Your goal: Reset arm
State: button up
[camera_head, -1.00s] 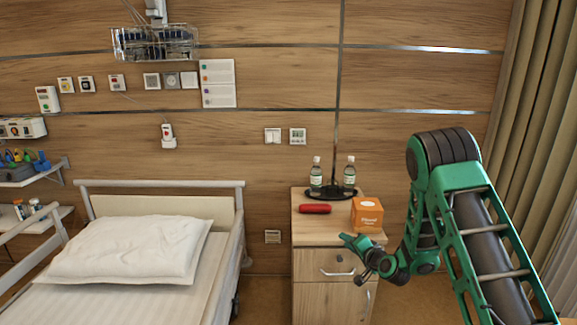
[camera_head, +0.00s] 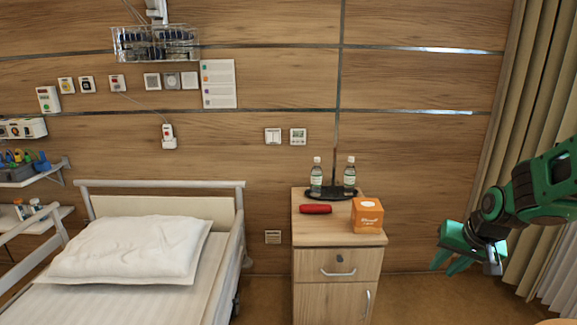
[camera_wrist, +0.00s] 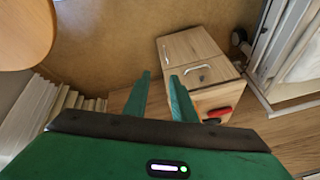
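My gripper (camera_head: 447,266) hangs at the right of the head view, to the right of the bedside cabinet and in front of the curtain. Its green fingers point down and to the left. In the wrist view the two fingers (camera_wrist: 160,77) stand apart with nothing between them, so it is open and empty. It touches nothing that I can see. Most of my arm is outside the right edge of the head view.
The wooden cabinet (camera_head: 312,232) bears a red object (camera_head: 315,209), an orange box (camera_head: 367,216) and two bottles on a dark tray (camera_head: 331,194). The bed (camera_head: 175,282) stands left. The curtain (camera_head: 535,120) hangs right. A rounded wooden surface (camera_wrist: 24,32) shows in the wrist view.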

jog(key=s+d+r+g, duration=0.1)
jog(key=s+r+g, duration=0.1)
jog(key=s, duration=1.1)
jog(key=s+r+m+g, duration=0.1)
jog(key=s+r+g, duration=0.1)
jog(key=s, duration=1.2)
jog(key=shift+s+d+r+m+g, duration=0.2)
jog(key=shift+d+m+g, duration=0.1)
jog(key=shift+d+g, duration=0.15)
